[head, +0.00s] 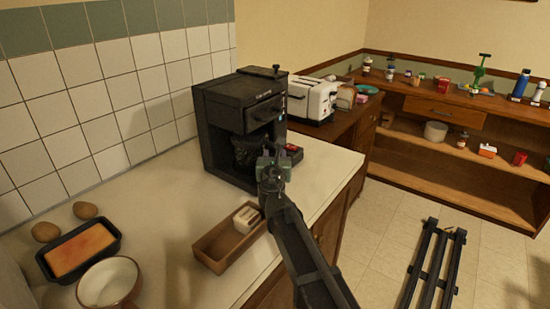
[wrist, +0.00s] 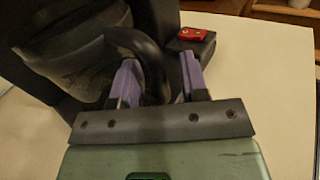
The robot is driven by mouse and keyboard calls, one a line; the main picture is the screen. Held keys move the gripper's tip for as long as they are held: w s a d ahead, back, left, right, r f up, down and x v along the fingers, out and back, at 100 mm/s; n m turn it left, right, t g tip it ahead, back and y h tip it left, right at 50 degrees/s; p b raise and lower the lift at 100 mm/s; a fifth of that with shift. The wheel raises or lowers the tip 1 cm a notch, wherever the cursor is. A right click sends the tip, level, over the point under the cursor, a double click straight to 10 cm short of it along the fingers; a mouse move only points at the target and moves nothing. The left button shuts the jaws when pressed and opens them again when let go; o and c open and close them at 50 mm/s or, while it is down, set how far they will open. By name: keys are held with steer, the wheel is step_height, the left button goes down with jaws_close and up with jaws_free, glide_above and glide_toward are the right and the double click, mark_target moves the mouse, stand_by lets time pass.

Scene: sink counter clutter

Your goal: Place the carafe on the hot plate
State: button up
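The black coffee machine (head: 235,125) stands on the counter against the tiled wall. The dark glass carafe (head: 244,152) is in its open bay, under the brew head. In the wrist view the carafe (wrist: 70,60) fills the upper left, with its black curved handle (wrist: 152,62) toward me. My gripper (head: 272,163) is at the front of the machine. In the wrist view my gripper's purple fingers (wrist: 160,78) stand on either side of the handle, with a visible gap at the right finger. The hot plate is hidden, so I cannot tell whether the carafe rests on it.
A wooden box (head: 222,247) with a white item (head: 247,219) sits in front of the machine. A dark block with a red top (wrist: 192,36) lies right of the machine. A loaf pan (head: 52,268) and a bowl (head: 108,283) are at left. A white toaster (head: 312,99) stands behind.

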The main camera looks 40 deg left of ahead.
steer(key=shift+r, duration=0.1)
steer(key=shift+s+d+r, duration=0.1)
steer(key=shift+r, duration=0.05)
steer(key=v, duration=1.2)
steer(key=w+d+f+m+g+h, duration=0.1)
steer(key=w+d+f+m+h, duration=0.25)
steer(key=d+m, duration=0.65)
steer(key=w+d+f+m+g+h, duration=0.1)
steer(key=w+d+f+m+h, duration=0.35)
steer(key=d, duration=0.95)
steer(key=w+d+f+m+g+h, duration=0.15)
steer(key=w+d+m+h, duration=0.35)
steer(key=d+m, duration=0.6)
steer(key=s+d+f+m+g+y, duration=0.1)
steer(key=s+d+f+m+g, duration=0.1)
steer(key=s+d+m, duration=0.3)
steer(key=s+d+f+m+g, duration=0.3)
steer(key=s+d+m+g, duration=0.1)
steer(key=d, duration=0.6)
steer(key=s+d+f+m+g+y, duration=0.1)
steer(key=s+d+f+m+g, duration=0.1)
steer(key=s+d+m+g, duration=0.3)
steer(key=d+m, duration=0.3)
steer(key=shift+s+f+y, duration=0.3)
steer(key=shift+f, duration=0.05)
